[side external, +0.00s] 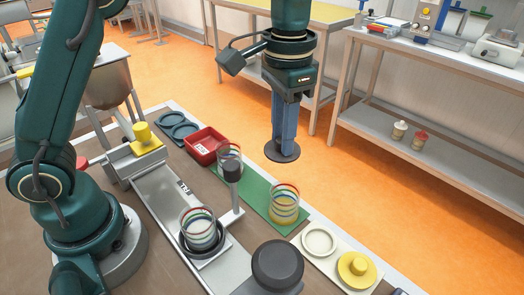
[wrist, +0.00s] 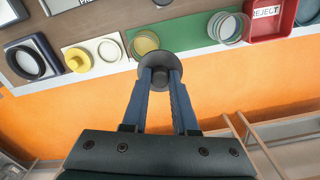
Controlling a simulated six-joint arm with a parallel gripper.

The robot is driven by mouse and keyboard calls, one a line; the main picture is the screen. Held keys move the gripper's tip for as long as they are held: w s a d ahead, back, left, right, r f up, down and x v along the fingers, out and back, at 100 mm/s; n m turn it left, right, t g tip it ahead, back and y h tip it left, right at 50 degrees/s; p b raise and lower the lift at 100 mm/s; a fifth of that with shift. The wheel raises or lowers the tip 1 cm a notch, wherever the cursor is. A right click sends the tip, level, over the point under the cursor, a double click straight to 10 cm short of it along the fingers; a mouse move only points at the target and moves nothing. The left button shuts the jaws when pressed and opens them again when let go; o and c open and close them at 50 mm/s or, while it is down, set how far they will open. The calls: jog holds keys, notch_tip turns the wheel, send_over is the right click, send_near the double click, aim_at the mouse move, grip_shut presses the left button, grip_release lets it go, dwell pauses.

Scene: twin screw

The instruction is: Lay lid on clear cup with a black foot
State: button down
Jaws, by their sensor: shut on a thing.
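My gripper (side external: 284,140) points down and is shut on a dark grey round lid (side external: 282,151), held in the air past the table's far edge. In the wrist view the lid (wrist: 160,62) hangs level between the blue fingertips. A clear cup with coloured bands (side external: 202,228) stands in a black ring on the metal plate at the front; I cannot tell whether the ring is its foot. A second clear cup (side external: 229,153) stands on the green mat, its lower part hidden by a black-topped post. A third clear cup (side external: 285,204), yellow at its base, stands nearer on the mat.
A red REJECT tray (side external: 205,145) is beside the green mat (side external: 255,192). A white ring (side external: 320,240) and a yellow lid (side external: 357,269) lie on a pale board. A black round part (side external: 277,264) stands at the front. The black-topped post (side external: 232,172) rises between the cups.

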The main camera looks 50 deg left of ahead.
notch_tip(320, 180, up, 6)
jog(key=shift+r, duration=0.25)
jog(key=shift+s+r, duration=0.15)
jog(key=shift+r, duration=0.1)
jog(key=s+a, duration=0.2)
jog(key=s, duration=1.4)
notch_tip(320, 180, down, 10)
jog(key=shift+a+f, duration=0.15)
jog(key=shift+f, duration=0.8)
dwell(1.5)
dwell(0.5)
